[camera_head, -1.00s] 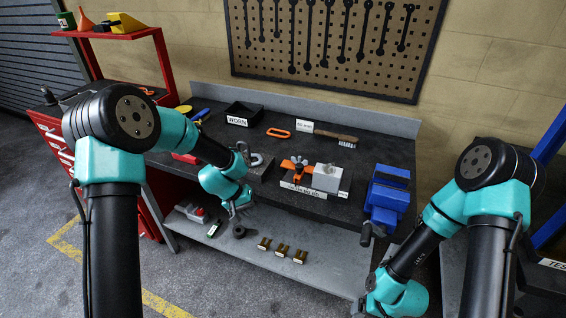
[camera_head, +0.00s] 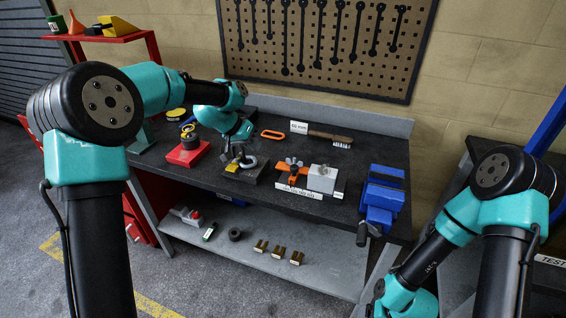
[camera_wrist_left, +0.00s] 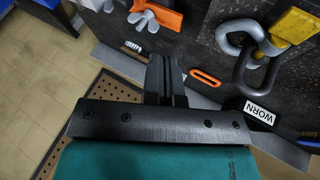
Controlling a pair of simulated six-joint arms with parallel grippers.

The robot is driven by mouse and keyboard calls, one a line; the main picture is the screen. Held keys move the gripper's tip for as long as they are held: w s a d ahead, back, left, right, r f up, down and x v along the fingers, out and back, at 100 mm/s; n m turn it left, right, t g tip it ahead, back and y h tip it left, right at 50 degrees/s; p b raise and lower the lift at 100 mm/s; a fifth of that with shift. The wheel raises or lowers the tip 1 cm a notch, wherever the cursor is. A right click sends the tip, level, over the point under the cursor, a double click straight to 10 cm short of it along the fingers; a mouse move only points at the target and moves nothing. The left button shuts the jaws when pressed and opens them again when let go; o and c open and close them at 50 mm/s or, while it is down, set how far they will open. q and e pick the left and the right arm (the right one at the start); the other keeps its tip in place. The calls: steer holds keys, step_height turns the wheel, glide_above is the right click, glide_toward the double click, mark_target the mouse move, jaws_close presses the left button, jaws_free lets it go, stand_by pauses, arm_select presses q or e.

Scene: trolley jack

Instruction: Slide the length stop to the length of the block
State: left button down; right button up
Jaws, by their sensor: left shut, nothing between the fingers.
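The orange length stop (camera_head: 291,172), with a grey wing nut on top, sits on a low rail with a white scale strip (camera_head: 298,190) along its front. The light grey block (camera_head: 322,178) is on the same rail, just right of the stop; I cannot tell whether they touch. My left gripper (camera_head: 237,162) is shut and empty, above the bench to the left of the stop. In the left wrist view its fingers (camera_wrist_left: 164,72) are together, and the orange stop (camera_wrist_left: 158,14) with its wing nut shows at the top. My right gripper is outside the view.
A card reading 60 mm (camera_head: 299,127) stands behind the rail, near an orange ring (camera_head: 273,134) and a brush (camera_head: 330,137). A blue vise (camera_head: 382,195) is right of the rail, a red fixture (camera_head: 188,153) further left.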

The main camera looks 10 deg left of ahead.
mark_target(296, 167)
arm_select(q)
steer(key=d+f, duration=0.2)
steer(key=d, duration=0.1)
steer(key=w+d+f, duration=0.1)
steer(key=d+f, duration=0.1)
steer(key=f, duration=0.1)
steer(key=w+d+f, duration=0.1)
steer(key=d+f, duration=0.2)
steer(key=shift+d, duration=0.65)
steer(key=shift+s+d, duration=0.1)
steer(key=d, duration=0.4)
steer(key=shift+s, duration=0.4)
steer(key=shift+a, duration=0.1)
